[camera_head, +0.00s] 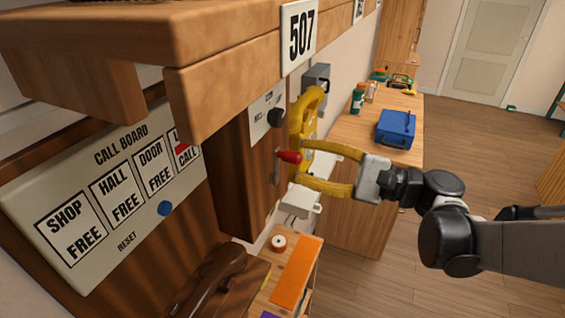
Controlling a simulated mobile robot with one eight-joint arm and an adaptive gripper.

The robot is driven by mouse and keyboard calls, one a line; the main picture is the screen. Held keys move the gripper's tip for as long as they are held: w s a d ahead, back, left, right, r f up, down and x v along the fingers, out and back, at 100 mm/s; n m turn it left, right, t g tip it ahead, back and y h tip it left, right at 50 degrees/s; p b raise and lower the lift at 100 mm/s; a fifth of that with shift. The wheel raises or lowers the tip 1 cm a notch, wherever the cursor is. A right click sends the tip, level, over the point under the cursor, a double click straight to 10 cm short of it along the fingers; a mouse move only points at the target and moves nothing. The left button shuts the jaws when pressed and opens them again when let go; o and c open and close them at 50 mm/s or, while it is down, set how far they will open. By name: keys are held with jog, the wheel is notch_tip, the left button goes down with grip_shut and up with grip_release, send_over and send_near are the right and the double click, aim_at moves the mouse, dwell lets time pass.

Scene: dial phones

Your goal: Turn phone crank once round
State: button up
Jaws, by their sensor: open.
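The wooden phone box (240,170) is mounted under a shelf, left of centre. Its crank has a metal arm (277,168) and a red handle (290,157) sticking out to the right. My gripper (301,162) comes in from the right with its two curved yellow fingers apart, one above and one below the level of the red handle. The handle's end lies at the mouth of the fingers. I cannot tell whether either finger touches it. The crank's pivot is partly hidden.
The call board (120,190) with a blue reset button (165,208) is at left. A yellow wall fixture (308,108) and a white box (300,201) are close to my fingers. A brown handset (213,282) lies below. A blue case (396,128) stands on the bench behind.

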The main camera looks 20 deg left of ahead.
jog(key=shift+s+d, duration=0.2)
jog(key=shift+d, duration=2.2)
jog(key=shift+f, duration=0.1)
